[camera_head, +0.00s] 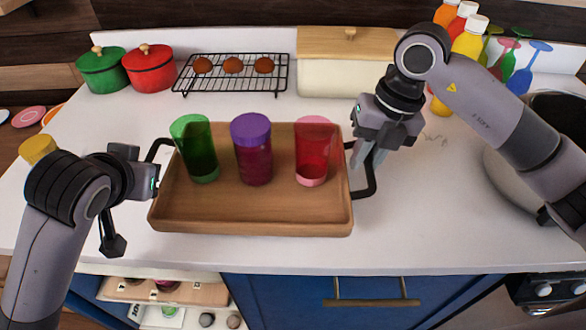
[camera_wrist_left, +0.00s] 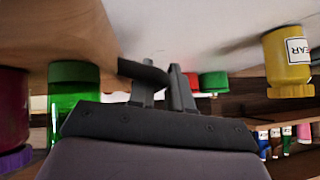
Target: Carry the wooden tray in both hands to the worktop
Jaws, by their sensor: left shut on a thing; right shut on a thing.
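The wooden tray (camera_head: 250,222) is level over the white worktop near its front edge; I cannot tell if its base touches the worktop. A green cup (camera_head: 195,155), a purple-lidded cup (camera_head: 253,155) and a red cup (camera_head: 313,160) stand upright on it in a row. My left gripper (camera_head: 152,180) is shut on the tray's left black handle; the left wrist view shows its fingers (camera_wrist_left: 162,88) around that handle. My right gripper (camera_head: 368,165) is shut on the right black handle (camera_head: 368,188). The left fingertips are partly hidden in the head view.
Green (camera_head: 102,72) and red (camera_head: 149,70) pots, a wire rack (camera_head: 230,85) with brown rolls and a bread box (camera_head: 340,78) stand behind. A yellow jar (camera_head: 38,150) is left, bottles (camera_head: 470,38) back right. The worktop (camera_head: 440,225) is bare right of the tray.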

